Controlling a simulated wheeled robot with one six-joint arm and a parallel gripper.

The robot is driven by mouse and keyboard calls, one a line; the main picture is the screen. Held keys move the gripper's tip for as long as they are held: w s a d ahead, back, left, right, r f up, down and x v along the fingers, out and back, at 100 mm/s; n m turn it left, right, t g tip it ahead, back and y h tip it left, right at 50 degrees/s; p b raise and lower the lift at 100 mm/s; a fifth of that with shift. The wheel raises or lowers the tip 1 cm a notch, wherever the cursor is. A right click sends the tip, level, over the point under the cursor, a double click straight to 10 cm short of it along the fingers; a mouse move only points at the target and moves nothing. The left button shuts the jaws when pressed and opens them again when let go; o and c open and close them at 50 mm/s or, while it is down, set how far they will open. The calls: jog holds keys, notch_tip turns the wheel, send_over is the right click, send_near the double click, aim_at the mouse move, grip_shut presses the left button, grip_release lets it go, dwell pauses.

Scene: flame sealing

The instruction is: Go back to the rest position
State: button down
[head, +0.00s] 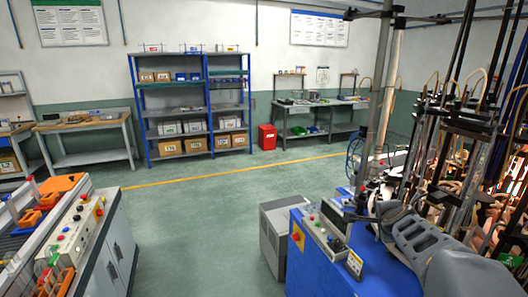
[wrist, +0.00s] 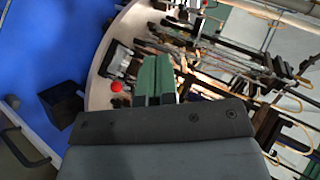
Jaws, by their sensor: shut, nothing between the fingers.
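My gripper (wrist: 157,68) shows in the wrist view as two green fingers lying side by side, closed, with nothing between them. A wide dark grey bar and my grey wrist body fill the lower middle of that view. The gripper's tips cannot be made out there among the machine parts. A red knob (wrist: 116,87) shows just left of the fingers in the wrist view.
Rods, curved tubes and clamps (head: 455,130) crowd the right side near my arm. A control box (head: 322,232) stands on the blue top. A grey cabinet (head: 280,240) is beside it. Another control bench (head: 85,230) is at left. Blue shelves (head: 183,90) stand behind open green floor.

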jog(key=s+a+f+n+g+y, duration=0.2)
jog(key=s+a+f+n+g, duration=0.1)
jog(key=s+a+n, duration=0.6)
jog(key=s+a+f+n+g+y, duration=0.2)
jog(key=s+a+f+n+g, duration=0.1)
jog(key=s+a+n, duration=0.6)
jog(key=shift+a+f+n+g, duration=0.4)
jog(key=shift+a+f+n, duration=0.15)
jog(key=shift+a+n, duration=0.25)
